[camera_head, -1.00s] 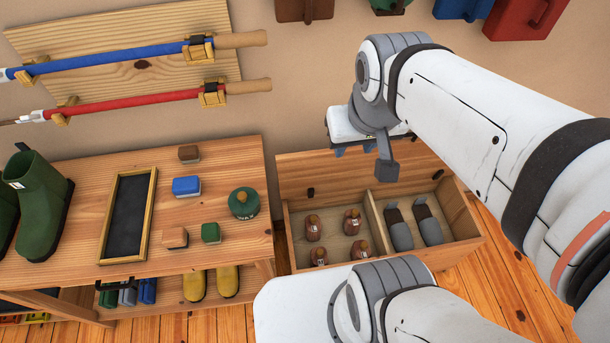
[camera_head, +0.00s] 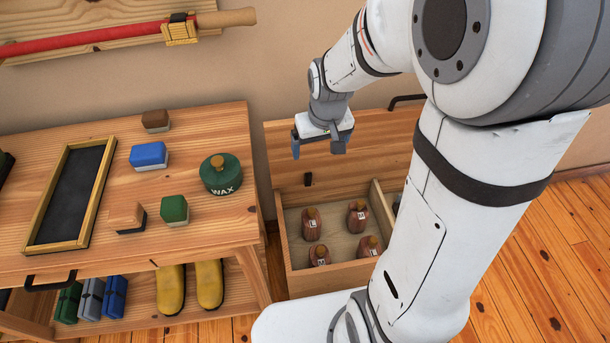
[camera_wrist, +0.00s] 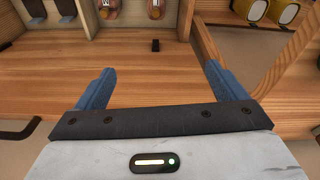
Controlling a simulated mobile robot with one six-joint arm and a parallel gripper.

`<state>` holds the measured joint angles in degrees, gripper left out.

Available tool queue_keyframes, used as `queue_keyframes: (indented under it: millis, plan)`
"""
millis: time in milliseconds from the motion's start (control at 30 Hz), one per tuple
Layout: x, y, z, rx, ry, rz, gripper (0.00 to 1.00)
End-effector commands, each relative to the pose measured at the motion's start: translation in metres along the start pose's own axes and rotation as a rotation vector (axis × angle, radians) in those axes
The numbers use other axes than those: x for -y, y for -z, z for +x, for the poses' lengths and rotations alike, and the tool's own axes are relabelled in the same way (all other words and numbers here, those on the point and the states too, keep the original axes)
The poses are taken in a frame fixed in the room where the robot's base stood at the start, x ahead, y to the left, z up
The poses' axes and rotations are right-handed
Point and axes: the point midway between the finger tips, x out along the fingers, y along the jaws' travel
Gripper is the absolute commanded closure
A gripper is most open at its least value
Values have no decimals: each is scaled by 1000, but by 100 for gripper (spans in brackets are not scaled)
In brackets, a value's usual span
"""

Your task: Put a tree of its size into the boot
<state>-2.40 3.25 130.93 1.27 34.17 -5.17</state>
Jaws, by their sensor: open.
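Several reddish-brown wooden trees with round knobs and small letter labels stand in the left compartment of an open wooden chest (camera_head: 288,262); one (camera_head: 312,223) seems marked L and another (camera_head: 357,217) M. Two also show cut off at the top of the wrist view (camera_wrist: 108,8). A sliver of a dark green boot (camera_head: 5,165) shows at the head view's left edge; most of it is out of frame. My gripper (camera_head: 318,148) is open and empty, in front of the chest's raised lid (camera_head: 385,140), above and behind the trees. Its blue fingers (camera_wrist: 160,85) are apart.
The bench (camera_head: 90,258) carries a chalkboard (camera_head: 72,195), several brushes (camera_head: 149,155) and a green wax tin (camera_head: 221,174). My arm hides most of the chest's right compartment; two grey items (camera_wrist: 65,8) show there in the wrist view.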

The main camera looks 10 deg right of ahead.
Motion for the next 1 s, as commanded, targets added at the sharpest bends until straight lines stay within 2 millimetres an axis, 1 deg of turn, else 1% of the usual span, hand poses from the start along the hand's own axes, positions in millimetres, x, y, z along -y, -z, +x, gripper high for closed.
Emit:
queue_keyframes:
  millis: [33, 67, 100, 167, 200, 267, 300, 367, 400, 500, 600, 700, 1000]
  plan:
    - [-1, -1, 51, 14, 2, -6, 9]
    - [-2, 0, 69, 18, 3, -11, 9]
    - [-2, 2, 93, 23, 4, -15, 9]
    - [-4, 5, 130, 31, 6, -23, 9]
    - [-4, 6, 155, 38, 7, -29, 9]
    - [-5, 7, 193, 46, 9, -36, 9]
    - [-6, 7, 219, 51, 10, -41, 9]
    - [-6, 7, 254, 58, 12, -49, 9]
    - [-7, 6, 277, 63, 13, -53, 9]
    - [-8, 5, 324, 72, 14, -65, 9]
    - [-8, 3, 358, 79, 15, -72, 9]
    - [-9, 2, 377, 81, 15, -77, 9]
    - [-9, -1, 410, 84, 16, -81, 9]
